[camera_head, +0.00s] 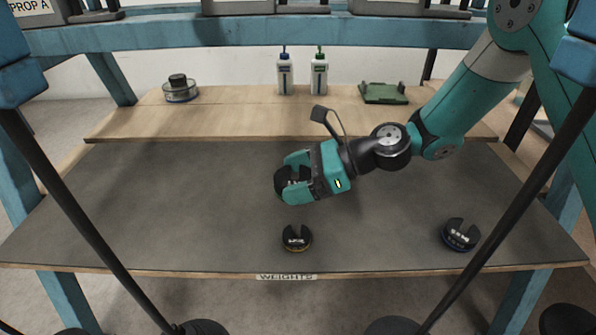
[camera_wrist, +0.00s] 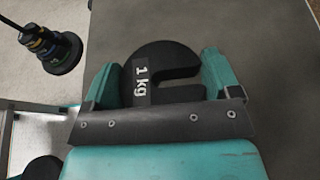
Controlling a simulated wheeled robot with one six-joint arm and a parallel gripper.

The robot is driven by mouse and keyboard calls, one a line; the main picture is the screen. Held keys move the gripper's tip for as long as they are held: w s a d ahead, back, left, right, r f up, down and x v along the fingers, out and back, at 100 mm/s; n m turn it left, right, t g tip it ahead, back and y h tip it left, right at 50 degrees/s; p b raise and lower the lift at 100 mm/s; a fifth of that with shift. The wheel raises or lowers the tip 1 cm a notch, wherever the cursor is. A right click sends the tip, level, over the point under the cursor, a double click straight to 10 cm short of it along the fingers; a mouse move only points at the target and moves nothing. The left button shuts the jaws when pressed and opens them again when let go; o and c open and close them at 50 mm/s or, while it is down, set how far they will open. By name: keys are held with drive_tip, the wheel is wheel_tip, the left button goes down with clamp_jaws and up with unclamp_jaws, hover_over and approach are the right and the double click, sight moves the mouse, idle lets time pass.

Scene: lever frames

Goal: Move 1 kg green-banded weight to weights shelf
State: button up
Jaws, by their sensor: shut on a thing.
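My gripper (camera_head: 296,179) is over the middle of the dark grey weights shelf (camera_head: 180,200), shut on a black slotted weight (camera_head: 288,176). In the wrist view the weight (camera_wrist: 158,60) sits between the two teal fingers of my gripper (camera_wrist: 160,78), with a white "1 kg" label and its slot open to the right. No green band shows on it. I cannot tell whether it touches the shelf or hangs just above it. A "WEIGHTS" label (camera_head: 287,277) is on the shelf's front edge.
A weight with a yellowish band (camera_head: 297,240) lies in front of my gripper, and a blue-banded one (camera_head: 460,236) at the right. Bottles (camera_head: 285,73), a round tin (camera_head: 180,89) and a green tray (camera_head: 384,93) stand behind. The shelf's left side is clear.

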sight(296, 206)
wheel_tip(296, 206, down, 4)
drive_tip(key=shift+f+b, duration=0.2)
drive_tip(key=shift+b, duration=1)
drive_tip(key=shift+r, duration=0.1)
drive_tip(key=o, duration=1.6)
drive_tip(key=shift+f, duration=0.2)
drive_tip(key=shift+r, duration=0.1)
drive_tip(key=p+v, duration=0.4)
drive_tip(key=v, duration=0.7)
drive_tip(key=shift+d+r+p, duration=0.15)
drive_tip(key=shift+d+p, duration=0.15)
drive_tip(key=shift+p, duration=0.1)
drive_tip(key=shift+d, duration=0.25)
